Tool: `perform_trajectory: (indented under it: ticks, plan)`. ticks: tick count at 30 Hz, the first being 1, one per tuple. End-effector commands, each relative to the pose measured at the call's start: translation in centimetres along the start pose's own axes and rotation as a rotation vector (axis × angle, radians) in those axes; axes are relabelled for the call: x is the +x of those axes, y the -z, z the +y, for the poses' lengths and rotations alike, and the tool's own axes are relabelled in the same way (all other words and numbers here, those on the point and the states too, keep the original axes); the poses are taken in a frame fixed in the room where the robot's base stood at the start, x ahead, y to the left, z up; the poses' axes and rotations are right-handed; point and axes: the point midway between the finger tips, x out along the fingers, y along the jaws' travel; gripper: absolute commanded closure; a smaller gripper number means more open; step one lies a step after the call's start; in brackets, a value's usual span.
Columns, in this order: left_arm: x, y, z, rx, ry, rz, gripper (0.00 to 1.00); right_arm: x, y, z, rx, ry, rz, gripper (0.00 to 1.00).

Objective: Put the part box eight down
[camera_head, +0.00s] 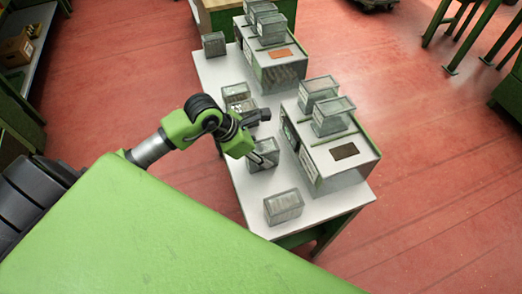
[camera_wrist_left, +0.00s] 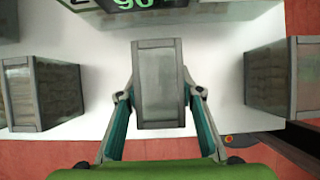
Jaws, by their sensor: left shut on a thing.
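A small grey part box with clear sides (camera_head: 265,153) is at the left edge of the white table, in front of the nearer large grey machine. My left gripper (camera_head: 257,158) is shut on it. In the left wrist view the box (camera_wrist_left: 158,85) stands between the two fingers (camera_wrist_left: 158,110), which touch it on both sides. I cannot tell whether its underside touches the table, and no number on it is readable. My right gripper is not in view.
The white table (camera_head: 235,185) has bare room around the held box. Another part box (camera_head: 283,207) stands nearer the front corner, and others (camera_head: 237,95) stand farther back. Two large grey machines (camera_head: 330,150) carry boxes on top. The wrist view shows boxes left (camera_wrist_left: 40,93) and right (camera_wrist_left: 280,78).

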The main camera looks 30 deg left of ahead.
Motion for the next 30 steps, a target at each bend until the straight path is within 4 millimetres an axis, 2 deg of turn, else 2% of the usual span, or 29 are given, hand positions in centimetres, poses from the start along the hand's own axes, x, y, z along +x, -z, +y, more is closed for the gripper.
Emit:
perform_trajectory:
  ticks: [10,11,12,13,26,30]
  plan:
    - [0.4,0.3,0.0,0.002,-0.001,0.0,0.88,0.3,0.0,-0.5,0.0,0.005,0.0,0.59]
    - [0.4,0.3,0.0,0.001,-0.001,0.0,0.63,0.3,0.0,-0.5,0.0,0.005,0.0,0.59]
    - [0.3,0.2,0.0,0.001,-0.001,0.0,0.53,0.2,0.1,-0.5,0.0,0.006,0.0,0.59]
    - [0.3,0.2,0.0,0.001,-0.001,0.0,0.49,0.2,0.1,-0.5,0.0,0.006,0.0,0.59]
    - [-0.2,0.1,0.1,0.002,-0.002,0.0,0.49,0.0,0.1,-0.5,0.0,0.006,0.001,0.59]
    - [-2.3,0.3,0.2,0.005,-0.005,0.002,0.49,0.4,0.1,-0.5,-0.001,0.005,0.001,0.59]
